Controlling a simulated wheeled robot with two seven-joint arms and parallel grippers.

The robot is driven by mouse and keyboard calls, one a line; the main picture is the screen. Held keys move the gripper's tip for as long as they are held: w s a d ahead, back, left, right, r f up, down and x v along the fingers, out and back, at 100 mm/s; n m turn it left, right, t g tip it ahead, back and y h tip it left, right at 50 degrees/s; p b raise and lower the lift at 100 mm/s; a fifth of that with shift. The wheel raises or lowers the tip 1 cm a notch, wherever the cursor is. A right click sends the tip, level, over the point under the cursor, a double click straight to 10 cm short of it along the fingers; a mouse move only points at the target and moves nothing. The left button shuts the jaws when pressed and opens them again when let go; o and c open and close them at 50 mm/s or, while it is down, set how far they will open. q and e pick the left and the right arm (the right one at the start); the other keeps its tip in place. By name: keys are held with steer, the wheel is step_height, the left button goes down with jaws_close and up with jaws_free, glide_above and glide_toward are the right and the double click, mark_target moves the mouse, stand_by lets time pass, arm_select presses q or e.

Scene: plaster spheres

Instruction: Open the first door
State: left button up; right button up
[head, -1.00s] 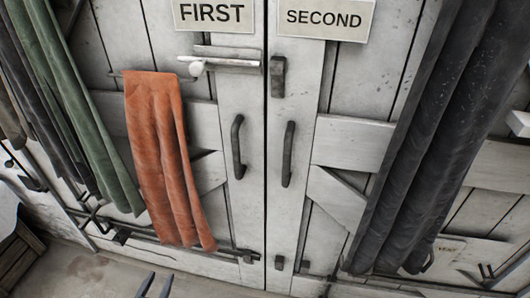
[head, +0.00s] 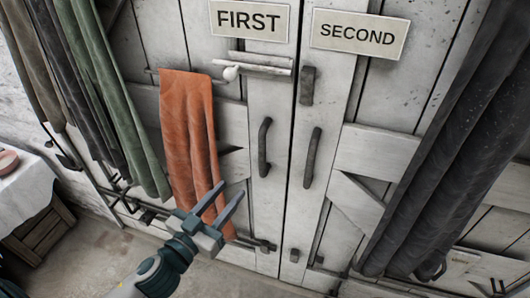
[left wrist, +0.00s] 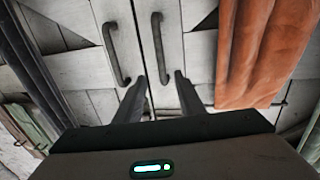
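The first door (head: 228,120) is whitewashed planks under a sign reading FIRST (head: 249,19). Its dark curved handle (head: 264,147) stands upright near the seam with the second door (head: 330,110). In the left wrist view the first door's handle (left wrist: 157,45) is ahead of the fingers. A bolt with a pale knob (head: 231,73) lies across the first door below the sign; I cannot tell whether it crosses the seam. My left gripper (head: 231,189) is open and empty, below and left of the handle, apart from it. Its two fingers (left wrist: 161,80) show spread. My right gripper is out of view.
An orange cloth (head: 185,130) hangs on the first door, partly behind my left gripper. Dark curtains (head: 440,130) hang at the right, green and grey ones (head: 120,110) at the left. A covered table (head: 25,195) stands at the left. The floor before the doors looks clear.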

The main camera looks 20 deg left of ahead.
mark_target(260, 155)
arm_select(q)
steer(key=shift+w, duration=0.15)
steer(key=p+x, duration=0.6)
steer(key=x, duration=0.9)
steer(key=shift+w+d, duration=0.15)
steer(key=shift+w, duration=0.25)
steer(key=shift+w+d+f, duration=0.1)
steer(key=shift+w+d, duration=0.05)
steer(key=shift+w, duration=0.5)
jaws_close()
